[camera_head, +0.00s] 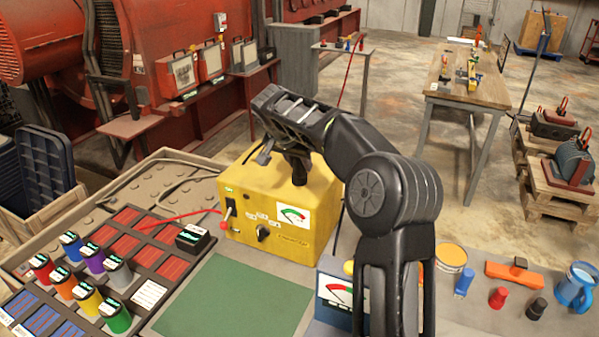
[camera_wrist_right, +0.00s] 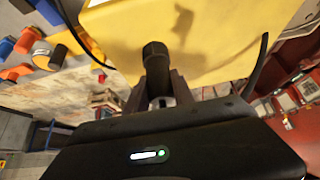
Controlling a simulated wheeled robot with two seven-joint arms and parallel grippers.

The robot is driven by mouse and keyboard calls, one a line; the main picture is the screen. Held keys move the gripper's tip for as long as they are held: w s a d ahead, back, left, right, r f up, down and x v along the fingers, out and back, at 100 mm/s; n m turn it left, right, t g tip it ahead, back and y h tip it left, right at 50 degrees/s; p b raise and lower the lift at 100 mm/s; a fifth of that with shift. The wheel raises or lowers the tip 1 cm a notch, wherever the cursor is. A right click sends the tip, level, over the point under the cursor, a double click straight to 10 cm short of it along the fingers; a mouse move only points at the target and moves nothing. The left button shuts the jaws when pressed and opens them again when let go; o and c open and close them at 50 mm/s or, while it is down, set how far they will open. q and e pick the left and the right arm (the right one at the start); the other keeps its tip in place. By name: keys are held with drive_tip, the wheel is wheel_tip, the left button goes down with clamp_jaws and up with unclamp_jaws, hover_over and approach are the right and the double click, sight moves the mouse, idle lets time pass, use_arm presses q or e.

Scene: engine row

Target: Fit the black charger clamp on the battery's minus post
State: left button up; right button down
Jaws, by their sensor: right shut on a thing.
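My right gripper (camera_head: 298,172) is above the top of the yellow charger box (camera_head: 285,228), which has a gauge and a knob on its front. In the right wrist view the gripper (camera_wrist_right: 158,92) is shut on a black, round-ended piece (camera_wrist_right: 155,58), which looks like the black charger clamp. The yellow box (camera_wrist_right: 205,35) lies just beyond it; whether they touch I cannot tell. A black cable (camera_wrist_right: 262,62) runs beside the box. A red lead (camera_head: 165,219) runs left from the box front. I cannot make out the battery or its minus post for certain. My left gripper is out of view.
Several coloured cylinders (camera_head: 90,270) and a green mat (camera_head: 232,300) are left of my right arm. A wooden table (camera_head: 470,90) and pallets (camera_head: 560,190) are further back.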

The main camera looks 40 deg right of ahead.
idle(0.4)
drive_tip(key=shift+r, duration=0.5)
wheel_tip(320, 180, up, 9)
drive_tip(key=shift+r, duration=0.1)
use_arm(q)
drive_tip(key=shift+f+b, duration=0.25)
drive_tip(key=shift+b, duration=0.05)
